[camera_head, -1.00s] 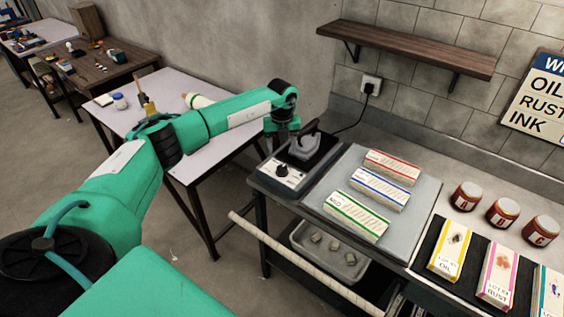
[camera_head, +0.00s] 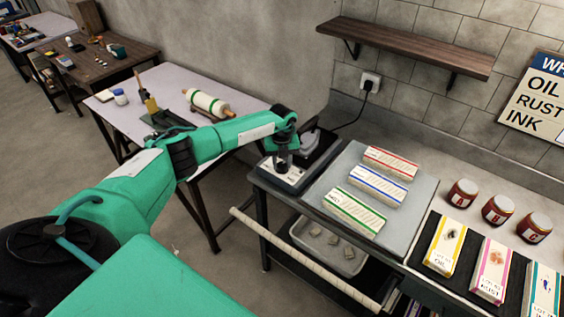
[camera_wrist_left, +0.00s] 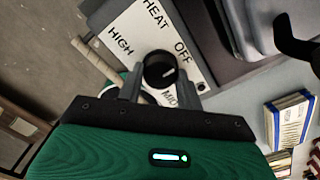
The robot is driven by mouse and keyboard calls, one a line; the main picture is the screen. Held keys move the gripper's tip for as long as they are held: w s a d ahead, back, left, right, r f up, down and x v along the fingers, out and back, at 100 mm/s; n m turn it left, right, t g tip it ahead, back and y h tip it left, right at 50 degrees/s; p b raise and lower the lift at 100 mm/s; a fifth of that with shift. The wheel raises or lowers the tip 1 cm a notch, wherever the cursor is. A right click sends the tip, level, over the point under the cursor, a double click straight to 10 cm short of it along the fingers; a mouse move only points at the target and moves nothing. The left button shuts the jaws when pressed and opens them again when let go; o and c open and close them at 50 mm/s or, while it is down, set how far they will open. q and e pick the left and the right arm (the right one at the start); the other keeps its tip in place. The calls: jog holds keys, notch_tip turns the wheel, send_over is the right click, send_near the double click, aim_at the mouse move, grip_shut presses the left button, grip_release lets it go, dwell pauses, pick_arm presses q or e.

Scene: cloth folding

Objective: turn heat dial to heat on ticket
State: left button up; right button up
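The heat dial (camera_wrist_left: 160,70) is a round black knob with a short white mark, on a white panel (camera_wrist_left: 128,32) lettered HEAT, OFF, HIGH and a partly hidden MID. My left gripper (camera_wrist_left: 160,88) is open, with one finger to each side of the dial in the left wrist view; I cannot tell whether they touch it. In the head view my left gripper (camera_head: 283,160) points down over the panel and hides the dial. I cannot make out a heat ticket in either view. My right gripper is not in view.
An iron (camera_head: 308,140) stands beside the panel, with its cord running to a wall socket. Jars (camera_head: 499,209) and labelled boxes (camera_head: 446,244) stand to the right.

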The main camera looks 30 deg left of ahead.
pick_arm(q)
jog(key=c, duration=0.3)
jog(key=shift+c, duration=0.2)
